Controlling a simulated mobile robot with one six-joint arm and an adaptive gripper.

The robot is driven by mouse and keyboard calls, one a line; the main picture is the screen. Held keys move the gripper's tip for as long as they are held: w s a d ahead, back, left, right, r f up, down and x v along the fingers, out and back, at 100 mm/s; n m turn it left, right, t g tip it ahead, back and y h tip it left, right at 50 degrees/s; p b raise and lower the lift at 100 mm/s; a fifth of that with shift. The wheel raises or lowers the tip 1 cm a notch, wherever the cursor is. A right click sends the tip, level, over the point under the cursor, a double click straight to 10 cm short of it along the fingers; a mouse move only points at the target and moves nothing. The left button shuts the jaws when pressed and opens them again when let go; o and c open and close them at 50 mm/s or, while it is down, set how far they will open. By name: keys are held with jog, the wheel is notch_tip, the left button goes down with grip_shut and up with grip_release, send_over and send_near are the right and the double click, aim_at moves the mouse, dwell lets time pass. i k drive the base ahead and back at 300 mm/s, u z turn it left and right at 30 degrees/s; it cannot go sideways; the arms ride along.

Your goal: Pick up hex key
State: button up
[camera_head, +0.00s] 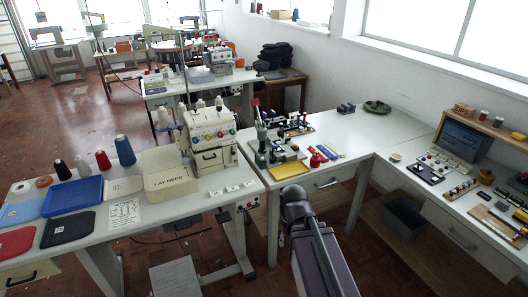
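I cannot make out a hex key with certainty; small items on the benches are too small to tell apart. Several small tools lie on the right-hand bench (405,186), among them a dark tray with small parts (428,172) and a yellow-handled item (520,216) near the right edge. My arm rises from the bottom centre and ends in a rounded dark joint in front of the middle table (346,143). My gripper's fingers cannot be seen, so its state and hold are hidden.
A sewing machine (208,136) stands on the left table beside thread cones and a blue tray (73,196). The middle table holds a green press (263,146), a yellow tray (288,170) and a green dish (376,107). A grey bin (404,216) sits below the right bench.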

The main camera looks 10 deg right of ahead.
aim_at(273, 147)
jog(key=z, duration=0.15)
jog(key=i, duration=0.95)
jog(key=u, duration=0.1)
